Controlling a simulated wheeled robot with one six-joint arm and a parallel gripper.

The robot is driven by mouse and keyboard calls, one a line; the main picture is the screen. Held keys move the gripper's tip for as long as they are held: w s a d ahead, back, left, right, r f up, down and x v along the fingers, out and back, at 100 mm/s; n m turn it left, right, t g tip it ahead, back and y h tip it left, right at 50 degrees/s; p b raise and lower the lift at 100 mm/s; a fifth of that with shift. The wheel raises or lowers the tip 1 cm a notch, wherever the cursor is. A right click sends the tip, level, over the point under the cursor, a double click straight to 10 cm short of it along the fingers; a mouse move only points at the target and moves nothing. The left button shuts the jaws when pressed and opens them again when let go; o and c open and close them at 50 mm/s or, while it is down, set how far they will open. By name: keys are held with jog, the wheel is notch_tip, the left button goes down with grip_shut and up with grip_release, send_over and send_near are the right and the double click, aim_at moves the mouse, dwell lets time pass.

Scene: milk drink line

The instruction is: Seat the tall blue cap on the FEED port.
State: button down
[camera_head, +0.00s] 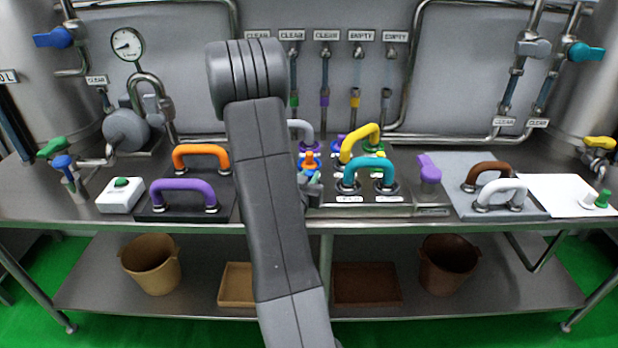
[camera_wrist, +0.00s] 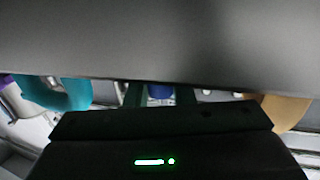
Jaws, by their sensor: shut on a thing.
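In the wrist view, my gripper (camera_wrist: 159,97) shows as two dark fingers with a blue thing (camera_wrist: 160,90) between them. It looks like the tall blue cap, gripped, but only a small part shows and its lower end is hidden. In the head view, my arm covers most of the gripper and the middle of the bench. A small orange and blue piece (camera_head: 310,161) shows just right of the arm. I cannot make out the FEED port; the small labels at the front of the middle panel (camera_head: 418,211) are too small to read.
A teal hose loop (camera_head: 368,165) and a yellow loop (camera_head: 360,139) stand close right of my arm. Orange (camera_head: 201,151) and purple (camera_head: 183,185) loops stand left. A purple handle (camera_head: 428,168) and brown (camera_head: 487,168) and white (camera_head: 500,186) loops stand right.

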jog(key=c, duration=1.2)
grip_release()
jog(key=shift+o, duration=0.2)
jog(key=b+v, duration=0.2)
jog(key=v, duration=1.2)
jog(key=shift+b, duration=0.3)
jog(key=shift+w, duration=0.2)
